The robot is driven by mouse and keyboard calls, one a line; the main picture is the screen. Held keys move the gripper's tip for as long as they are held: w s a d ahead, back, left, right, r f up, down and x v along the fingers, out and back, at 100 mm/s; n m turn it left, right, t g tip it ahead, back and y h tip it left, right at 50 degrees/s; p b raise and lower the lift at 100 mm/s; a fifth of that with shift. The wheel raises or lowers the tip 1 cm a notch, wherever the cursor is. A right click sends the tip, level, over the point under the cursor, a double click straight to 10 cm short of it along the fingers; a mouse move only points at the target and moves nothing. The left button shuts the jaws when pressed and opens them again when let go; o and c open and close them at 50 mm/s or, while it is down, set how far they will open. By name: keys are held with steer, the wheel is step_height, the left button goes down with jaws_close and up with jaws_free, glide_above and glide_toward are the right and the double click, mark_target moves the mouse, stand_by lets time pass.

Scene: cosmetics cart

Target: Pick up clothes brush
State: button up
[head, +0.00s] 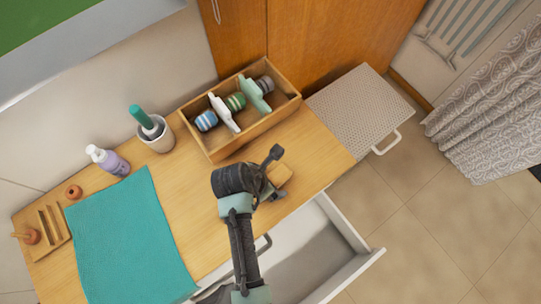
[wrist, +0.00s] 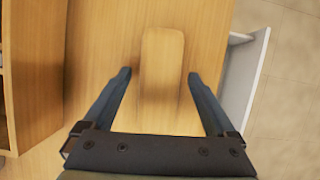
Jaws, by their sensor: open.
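The clothes brush appears as a light wooden block with rounded corners (wrist: 162,60). It lies on the wooden cart top, near the front edge by the open drawer. In the head view it is partly hidden behind my gripper, and its wooden back (head: 281,174) shows beside the fingers. My gripper (wrist: 159,75) is open, with one finger on each side of the block's near end and a visible gap on both sides. Its jaws are empty. I cannot see bristles or tell how high the fingers are above the top.
A wooden divided box (head: 222,153) with striped rolls stands behind my gripper. A white drawer (head: 340,262) is open in front. A perforated shelf (head: 355,105) is right.

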steer(key=shift+c, duration=0.3)
jaws_close()
stand_by(0.4)
steer(key=shift+r+b, duration=0.3)
steer(key=shift+r, duration=0.05)
step_height(320, 180, up, 10)
steer(key=shift+f, duration=0.1)
